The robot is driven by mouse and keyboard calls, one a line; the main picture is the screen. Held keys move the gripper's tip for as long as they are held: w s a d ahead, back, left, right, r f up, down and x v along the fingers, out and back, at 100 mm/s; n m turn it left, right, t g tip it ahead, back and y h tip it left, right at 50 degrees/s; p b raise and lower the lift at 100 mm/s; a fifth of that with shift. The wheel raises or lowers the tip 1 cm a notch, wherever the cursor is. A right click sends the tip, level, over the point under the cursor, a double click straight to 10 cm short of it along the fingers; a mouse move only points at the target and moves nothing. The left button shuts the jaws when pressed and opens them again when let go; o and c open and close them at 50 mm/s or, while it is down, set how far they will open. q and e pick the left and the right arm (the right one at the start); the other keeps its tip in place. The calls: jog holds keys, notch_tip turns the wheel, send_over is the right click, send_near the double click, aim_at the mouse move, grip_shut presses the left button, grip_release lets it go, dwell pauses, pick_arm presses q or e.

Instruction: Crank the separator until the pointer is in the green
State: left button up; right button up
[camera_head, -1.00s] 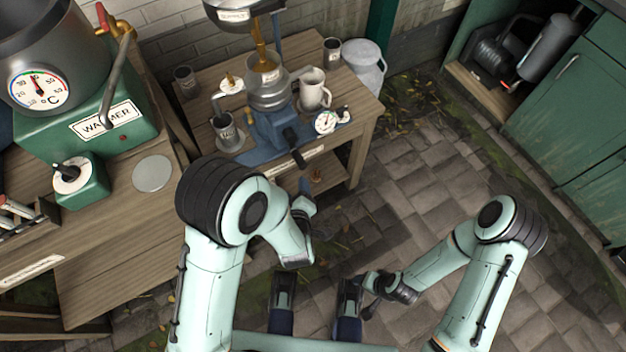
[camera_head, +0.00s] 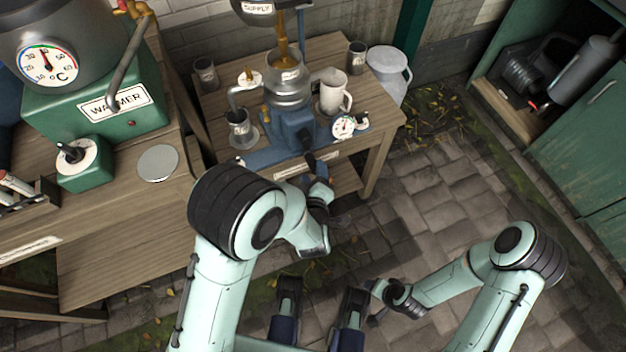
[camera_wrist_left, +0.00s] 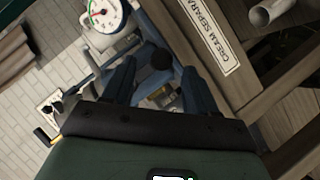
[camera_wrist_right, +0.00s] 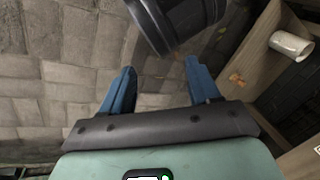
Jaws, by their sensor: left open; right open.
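The cream separator (camera_head: 288,92), a metal bowl on a blue base (camera_head: 290,128), stands on the wooden table in the head view. Its crank ends in a dark handle (camera_head: 310,162) at the front. The round white gauge (camera_head: 343,127) sits right of the base; it also shows in the left wrist view (camera_wrist_left: 103,14), but I cannot read its pointer surely. My left gripper (camera_head: 318,182) is open, just in front of the handle. In the left wrist view a dark round knob (camera_wrist_left: 161,59) appears between its fingertips. My right gripper (camera_wrist_right: 160,82) is open and empty over the paving.
A white jug (camera_head: 332,92) and dark cups stand around the separator. A warmer (camera_head: 95,105) with a tap is on the left bench (camera_head: 130,225). A milk can (camera_head: 388,72) stands behind the table. Paved floor (camera_head: 440,190) on the right is clear.

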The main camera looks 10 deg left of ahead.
aim_at(313, 171)
pick_arm(q)
jog(key=shift+b+x, duration=0.6)
jog(key=shift+x, duration=1.35)
pick_arm(e)
jog(key=shift+w+d+f+t, duration=0.2)
jog(key=shift+w+d+f, duration=0.15)
jog(key=shift+w, duration=0.2)
jog(key=shift+w+d+f+t, duration=0.2)
jog(key=shift+w+f, duration=0.2)
jog(key=shift+w, duration=0.1)
pick_arm(q)
jog(key=shift+w+f, duration=0.15)
jog(key=shift+w, duration=0.1)
pick_arm(e)
jog(key=shift+f, duration=0.15)
pick_arm(q)
jog(key=shift+c, duration=0.3)
jog(key=c, duration=0.9)
jog(key=shift+c, duration=0.2)
